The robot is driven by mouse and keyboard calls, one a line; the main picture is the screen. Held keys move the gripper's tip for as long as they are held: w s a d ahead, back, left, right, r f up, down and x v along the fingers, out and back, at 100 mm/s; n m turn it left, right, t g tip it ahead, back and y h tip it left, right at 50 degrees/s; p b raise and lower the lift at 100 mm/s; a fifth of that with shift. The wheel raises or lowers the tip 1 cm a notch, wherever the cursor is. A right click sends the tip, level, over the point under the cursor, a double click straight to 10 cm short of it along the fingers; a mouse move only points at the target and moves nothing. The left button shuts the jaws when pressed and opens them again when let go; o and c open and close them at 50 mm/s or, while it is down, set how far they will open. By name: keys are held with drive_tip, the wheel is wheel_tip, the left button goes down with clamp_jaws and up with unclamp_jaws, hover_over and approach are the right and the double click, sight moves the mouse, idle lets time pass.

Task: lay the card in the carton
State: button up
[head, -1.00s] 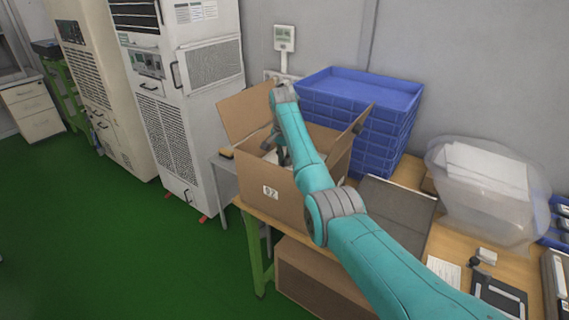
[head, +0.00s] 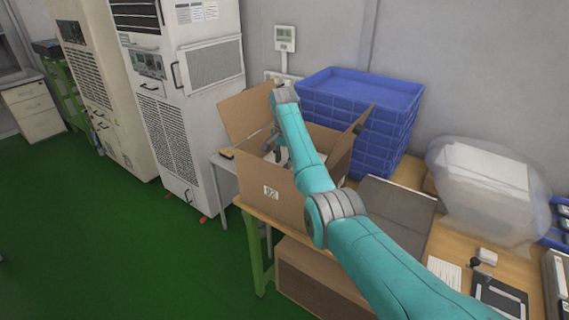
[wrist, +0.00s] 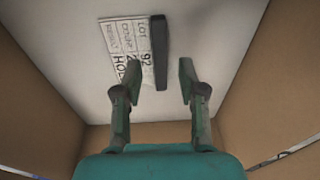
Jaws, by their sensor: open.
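The carton (head: 258,197) is an open cardboard box with raised flaps and a "92" label, on the wooden table. My gripper (wrist: 160,78) reaches down inside it with its fingers apart and nothing held between them. In the wrist view the card (wrist: 122,48), white with printed text including "LOT", "92" and "HOLD", lies on the pale surface in the carton, just ahead and left of the fingertips. A dark bar (wrist: 159,50) lies along the card's right edge, in line with the gap between the fingers. My arm hides part of the carton in the head view.
Stacked blue crates (head: 362,92) stand right behind the carton. A grey folder-like panel (head: 395,213) and a clear bag with white contents (head: 486,185) are to the right. The carton's brown walls (wrist: 45,95) stand close on both sides of my gripper.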

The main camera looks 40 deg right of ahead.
wheel_tip(320, 180, up, 10)
drive_tip(key=shift+s+a, duration=0.4)
drive_tip(key=shift+f, duration=0.15)
